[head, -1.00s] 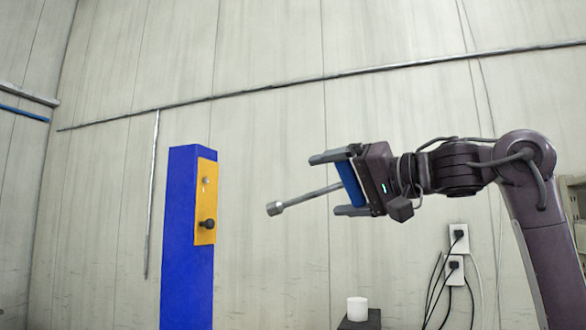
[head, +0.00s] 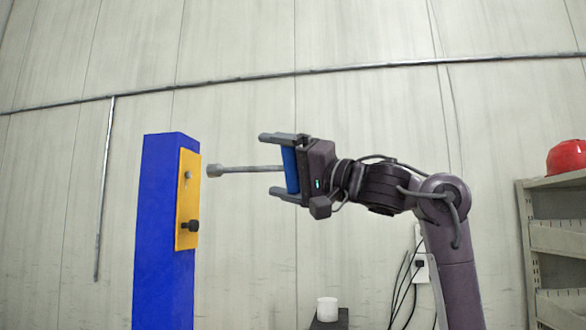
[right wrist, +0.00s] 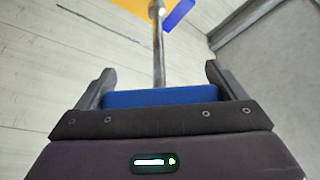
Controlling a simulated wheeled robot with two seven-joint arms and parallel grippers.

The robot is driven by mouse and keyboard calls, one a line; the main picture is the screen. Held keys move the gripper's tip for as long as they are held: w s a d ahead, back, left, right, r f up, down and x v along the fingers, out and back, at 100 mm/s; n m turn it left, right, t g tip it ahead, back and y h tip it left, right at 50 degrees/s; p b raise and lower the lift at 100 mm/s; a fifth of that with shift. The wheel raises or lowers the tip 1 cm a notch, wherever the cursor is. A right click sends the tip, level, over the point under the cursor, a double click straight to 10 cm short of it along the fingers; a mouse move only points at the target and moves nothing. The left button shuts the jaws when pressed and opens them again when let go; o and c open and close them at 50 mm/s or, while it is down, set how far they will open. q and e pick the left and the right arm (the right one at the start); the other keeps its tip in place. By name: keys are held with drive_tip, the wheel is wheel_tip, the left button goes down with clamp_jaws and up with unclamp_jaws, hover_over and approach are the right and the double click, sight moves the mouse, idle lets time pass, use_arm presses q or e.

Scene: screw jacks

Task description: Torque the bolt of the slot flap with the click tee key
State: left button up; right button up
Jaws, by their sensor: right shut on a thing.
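The yellow slot flap (head: 187,205) is on a face of the blue post (head: 155,250). Its small grey bolt (head: 188,175) shows in the upper part, and a black knob (head: 191,226) sticks out lower down. My right gripper (head: 270,165) is shut on the blue handle of the click tee key (head: 240,169). The key's shaft points left, nearly level, with its socket end a short gap from the flap at about bolt height. In the right wrist view the key's shaft (right wrist: 158,55) reaches toward the yellow flap (right wrist: 128,5); the socket hides the bolt there. My left gripper is not in view.
A white cup-like thing (head: 327,309) stands on a dark stand at the bottom. A shelf (head: 555,237) with a red helmet (head: 567,158) is at the right. Cables hang from a wall outlet behind my right arm. The space between key and flap is clear.

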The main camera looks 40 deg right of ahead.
sight(261, 168)
drive_tip(key=shift+w+a, duration=0.7)
drive_tip(key=shift+w, duration=0.1)
drive_tip(key=n+y, duration=0.1)
drive_tip(key=n, duration=0.1)
drive_tip(key=n+y, duration=0.1)
drive_tip(key=n, duration=0.2)
drive_tip(key=w+n+y, duration=0.1)
drive_tip(key=n, duration=0.2)
drive_tip(key=shift+a+g+y, duration=0.15)
drive_tip(key=shift+g+y, duration=0.25)
drive_tip(key=shift+s+n+y, duration=0.2)
drive_tip(key=shift+n+y, duration=0.2)
drive_tip(key=shift+n, duration=0.6)
drive_tip(key=shift+n+g+y, duration=0.3)
drive_tip(key=shift+n+g, duration=0.1)
drive_tip(key=shift+n, duration=0.3)
drive_tip(key=shift+w+a+n+y+p, duration=0.2)
drive_tip(key=shift+n+y+p, duration=0.15)
drive_tip(key=shift+n+y, duration=0.45)
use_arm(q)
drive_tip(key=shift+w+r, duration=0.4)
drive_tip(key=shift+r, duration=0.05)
use_arm(e)
drive_tip(key=shift+s+n+g, duration=0.1)
drive_tip(key=shift+n+g, duration=0.3)
drive_tip(key=shift+n, duration=0.1)
